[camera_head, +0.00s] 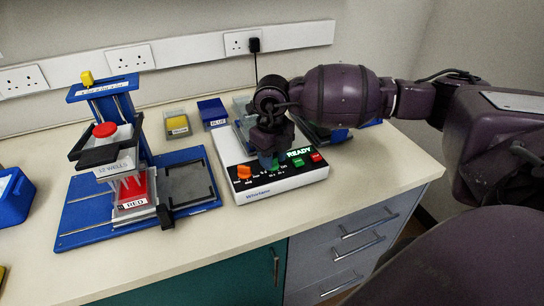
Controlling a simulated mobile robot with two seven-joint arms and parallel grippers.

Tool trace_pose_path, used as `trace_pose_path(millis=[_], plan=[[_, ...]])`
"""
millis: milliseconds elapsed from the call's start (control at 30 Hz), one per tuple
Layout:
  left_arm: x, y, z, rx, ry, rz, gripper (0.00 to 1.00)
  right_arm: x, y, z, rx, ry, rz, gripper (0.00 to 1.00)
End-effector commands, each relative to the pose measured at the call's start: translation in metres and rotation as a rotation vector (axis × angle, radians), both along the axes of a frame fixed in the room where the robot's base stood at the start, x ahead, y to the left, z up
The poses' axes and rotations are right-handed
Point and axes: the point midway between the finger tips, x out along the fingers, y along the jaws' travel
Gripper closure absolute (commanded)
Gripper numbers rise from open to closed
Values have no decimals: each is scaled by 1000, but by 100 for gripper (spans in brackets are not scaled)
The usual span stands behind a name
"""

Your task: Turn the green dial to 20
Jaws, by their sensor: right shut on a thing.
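The green dial (268,163) is on the sloped black front panel of a white device (285,184) marked "Whirlamix". My right gripper (269,152) comes down over the dial from above and is shut on it. The gripper covers most of the dial, so its pointer cannot be read. Small scale marks show on the panel around it, but they are too small to make out. An orange dial (244,172) is just left of the green one. My left gripper is not in view.
The panel also has a lit READY display (299,153), a green button (298,162) and a red button (316,157). A blue pipetting stand (88,218) is at the left. Yellow (177,124) and blue (212,112) boxes are behind. The front counter is clear.

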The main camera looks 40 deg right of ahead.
Motion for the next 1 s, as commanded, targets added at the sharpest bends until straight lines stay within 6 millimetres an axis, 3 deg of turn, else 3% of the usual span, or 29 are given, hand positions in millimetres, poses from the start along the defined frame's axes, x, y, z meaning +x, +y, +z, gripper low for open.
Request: trace_pose_path(millis=[1000], plan=[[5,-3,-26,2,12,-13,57,1,0,-1,0,-1,921,90]])
